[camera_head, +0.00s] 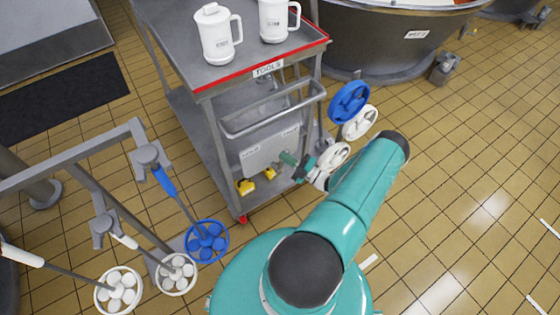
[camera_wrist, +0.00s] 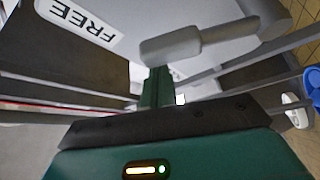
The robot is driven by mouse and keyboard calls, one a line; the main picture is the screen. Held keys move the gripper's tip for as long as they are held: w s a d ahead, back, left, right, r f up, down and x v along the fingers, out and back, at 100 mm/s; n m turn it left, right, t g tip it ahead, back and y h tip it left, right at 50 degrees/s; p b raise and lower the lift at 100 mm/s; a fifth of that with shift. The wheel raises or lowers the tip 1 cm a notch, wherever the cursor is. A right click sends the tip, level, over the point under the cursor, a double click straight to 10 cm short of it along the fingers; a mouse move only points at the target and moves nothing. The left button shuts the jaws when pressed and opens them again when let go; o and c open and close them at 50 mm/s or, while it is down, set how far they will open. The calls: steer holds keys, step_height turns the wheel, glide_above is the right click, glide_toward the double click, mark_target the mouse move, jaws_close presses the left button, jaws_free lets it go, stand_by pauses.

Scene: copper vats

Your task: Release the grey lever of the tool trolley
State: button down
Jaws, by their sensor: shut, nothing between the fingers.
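The tool trolley (camera_head: 262,88) stands in the middle of the head view, with a red-edged top and a "TOOLS" label. A pale grey panel (camera_head: 268,150) with two small labels is on its lower near side. My gripper (camera_head: 292,161) is in front of this panel's right part. In the wrist view the grey lever (camera_wrist: 185,42) lies just beyond the tips of my gripper (camera_wrist: 157,88), close to them; I cannot tell whether they touch. The gripper is shut and empty. A "FREE" label (camera_wrist: 80,18) appears upside down at upper left.
White jugs (camera_head: 215,38) stand on the trolley top. A grey rail (camera_head: 275,115) runs above the panel. A vat (camera_head: 390,45) stands behind.

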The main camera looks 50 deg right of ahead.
steer(key=shift+s+d+f, duration=0.15)
steer(key=shift+d+f, duration=0.05)
steer(key=shift+d, duration=0.35)
steer(key=shift+s+d+f, duration=0.15)
steer(key=shift+d+f, duration=0.1)
steer(key=shift+d, duration=0.3)
steer(key=shift+s+d+f, duration=0.15)
steer(key=shift+d+f, duration=0.05)
steer(key=shift+d, duration=0.35)
steer(key=shift+d, duration=0.15)
steer(key=s+a, duration=0.2)
steer(key=s, duration=0.7)
steer(key=shift+a+f, duration=0.15)
steer(key=shift+f, duration=0.25)
steer(key=shift+s, duration=0.1)
